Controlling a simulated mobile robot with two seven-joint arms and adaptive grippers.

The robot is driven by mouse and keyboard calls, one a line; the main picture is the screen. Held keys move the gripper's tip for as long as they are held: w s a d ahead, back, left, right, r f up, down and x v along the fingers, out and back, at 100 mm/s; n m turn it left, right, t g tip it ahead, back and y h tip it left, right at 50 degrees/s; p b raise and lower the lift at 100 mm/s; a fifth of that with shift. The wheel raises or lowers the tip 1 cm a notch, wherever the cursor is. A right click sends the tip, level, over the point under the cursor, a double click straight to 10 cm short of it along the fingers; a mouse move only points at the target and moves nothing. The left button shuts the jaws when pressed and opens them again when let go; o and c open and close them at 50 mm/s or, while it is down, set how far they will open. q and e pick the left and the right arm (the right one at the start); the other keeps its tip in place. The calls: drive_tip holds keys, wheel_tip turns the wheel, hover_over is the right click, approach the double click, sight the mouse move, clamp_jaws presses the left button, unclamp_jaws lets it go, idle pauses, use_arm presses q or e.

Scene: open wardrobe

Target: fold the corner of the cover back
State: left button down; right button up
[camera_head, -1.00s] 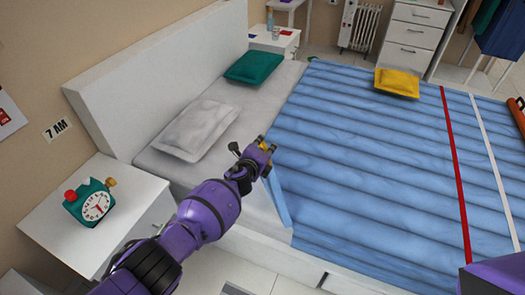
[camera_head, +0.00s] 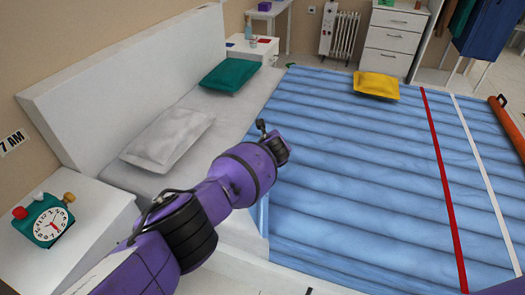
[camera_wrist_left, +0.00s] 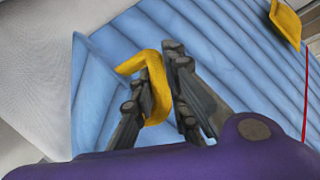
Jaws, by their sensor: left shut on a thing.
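The blue ribbed cover (camera_head: 350,180) lies over most of the bed; its near-left edge (camera_head: 262,218) shows beside my arm. My left gripper (camera_head: 272,140) is over the cover's left edge, with its fingers mostly hidden by my wrist in the head view. The left wrist view shows its fingers (camera_wrist_left: 165,92) shut on a yellow strip (camera_wrist_left: 150,75), which bends around one finger. The cover (camera_wrist_left: 225,65) shows behind them. Whether the strip is joined to the cover's corner cannot be told. My right gripper is out of view.
A grey pillow (camera_head: 168,138) and a green pillow (camera_head: 230,76) lie at the headboard (camera_head: 120,75). A yellow cushion (camera_head: 376,85) lies on the cover's far part. A nightstand (camera_head: 85,225) with an alarm clock (camera_head: 45,220) stands left of my arm.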

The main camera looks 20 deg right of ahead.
use_arm(q)
drive_tip(key=shift+w+d+f+y+b, duration=0.15)
drive_tip(key=shift+d+f+y+b, duration=0.1)
drive_tip(key=shift+d+b, duration=0.4)
drive_tip(key=shift+w+d+f+y+b, duration=0.15)
drive_tip(key=shift+d+f+b, duration=0.1)
drive_tip(key=shift+d+b, duration=0.35)
drive_tip(key=shift+m, duration=0.3)
drive_tip(key=shift+r, duration=0.1)
drive_tip(key=c, duration=1.9)
unclamp_jaws()
drive_tip(key=shift+o, duration=0.9)
drive_tip(key=shift+s, duration=0.1)
drive_tip(key=shift+s+a, duration=0.1)
drive_tip(key=shift+s, duration=0.05)
drive_tip(key=v, duration=1.1)
drive_tip(key=shift+s+r, duration=0.15)
drive_tip(key=shift+r, duration=0.2)
